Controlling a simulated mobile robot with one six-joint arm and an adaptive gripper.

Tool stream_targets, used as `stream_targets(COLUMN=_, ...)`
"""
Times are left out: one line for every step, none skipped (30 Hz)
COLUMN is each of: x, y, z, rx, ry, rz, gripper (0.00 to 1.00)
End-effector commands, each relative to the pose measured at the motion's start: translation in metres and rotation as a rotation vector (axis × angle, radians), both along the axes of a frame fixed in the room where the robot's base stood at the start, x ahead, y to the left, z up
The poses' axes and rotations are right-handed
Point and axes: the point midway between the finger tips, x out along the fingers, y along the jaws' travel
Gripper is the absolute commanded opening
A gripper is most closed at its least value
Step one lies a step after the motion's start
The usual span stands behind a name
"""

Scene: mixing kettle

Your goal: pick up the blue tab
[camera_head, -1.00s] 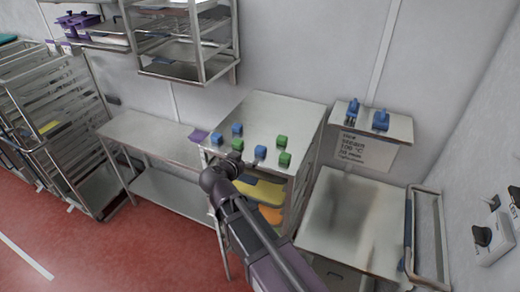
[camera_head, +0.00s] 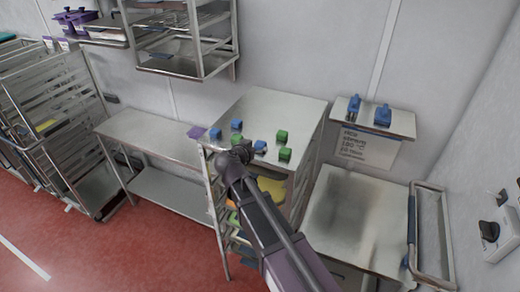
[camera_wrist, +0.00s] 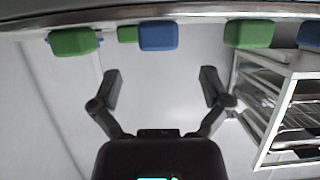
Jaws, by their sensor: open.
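Several blue and green tabs lie on the metal top of the cabinet (camera_head: 275,108). The blue tab (camera_head: 260,146) nearest my gripper (camera_head: 246,149) sits beside its end in the head view. In the wrist view I take it to be the blue tab (camera_wrist: 157,37) at the top middle, roughly in line with the gap between my fingers. My gripper's fingers (camera_wrist: 160,86) are spread apart, with nothing between them. Other blue tabs (camera_head: 215,133) and (camera_head: 236,125) lie farther left. The head view does not show the fingertips clearly.
Green tabs (camera_head: 285,154), (camera_head: 282,136) and (camera_head: 237,138) stand close to the blue one; a green tab (camera_wrist: 249,33) also shows in the wrist view. A wall shelf (camera_head: 372,121) holds two blue items. A lower side table (camera_head: 150,138) stands left.

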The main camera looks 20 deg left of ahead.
Motion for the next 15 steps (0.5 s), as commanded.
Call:
stream_targets(x=0.0019, y=0.0001, z=-0.0011, rx=0.000, ry=0.000, rz=0.000, gripper=0.97)
stream_targets(x=0.0024, y=0.0001, z=-0.0011, rx=0.000, ry=0.000, rz=0.001, gripper=0.97)
stream_targets(x=0.0025, y=0.0000, z=-0.0010, rx=0.000, ry=0.000, rz=0.001, gripper=0.97)
stream_targets(x=0.0024, y=0.0000, z=-0.0009, rx=0.000, ry=0.000, rz=0.001, gripper=0.97)
stream_targets(x=0.0024, y=0.0000, z=-0.0008, rx=0.000, ry=0.000, rz=0.001, gripper=0.97)
stream_targets(x=0.0022, y=0.0000, z=-0.0007, rx=0.000, ry=0.000, rz=0.001, gripper=0.97)
stream_targets(x=0.0021, y=0.0000, z=-0.0007, rx=-0.001, ry=0.000, rz=0.001, gripper=0.97)
stream_targets(x=0.0021, y=0.0000, z=-0.0007, rx=-0.001, ry=0.000, rz=0.001, gripper=0.97)
stream_targets(x=0.0020, y=0.0000, z=-0.0006, rx=-0.001, ry=0.000, rz=0.001, gripper=0.97)
stream_targets(x=0.0020, y=0.0001, z=-0.0006, rx=-0.001, ry=0.000, rz=0.001, gripper=0.97)
stream_targets(x=0.0021, y=0.0002, z=-0.0007, rx=-0.001, ry=0.000, rz=0.001, gripper=0.97)
stream_targets(x=0.0025, y=0.0002, z=-0.0011, rx=-0.001, ry=0.000, rz=0.001, gripper=0.97)
stream_targets(x=0.0029, y=0.0003, z=-0.0016, rx=-0.001, ry=0.000, rz=0.001, gripper=0.97)
stream_targets(x=0.0037, y=0.0003, z=-0.0024, rx=-0.001, ry=0.000, rz=0.001, gripper=0.97)
stream_targets(x=0.0052, y=0.0003, z=-0.0037, rx=-0.001, ry=0.000, rz=0.001, gripper=0.97)
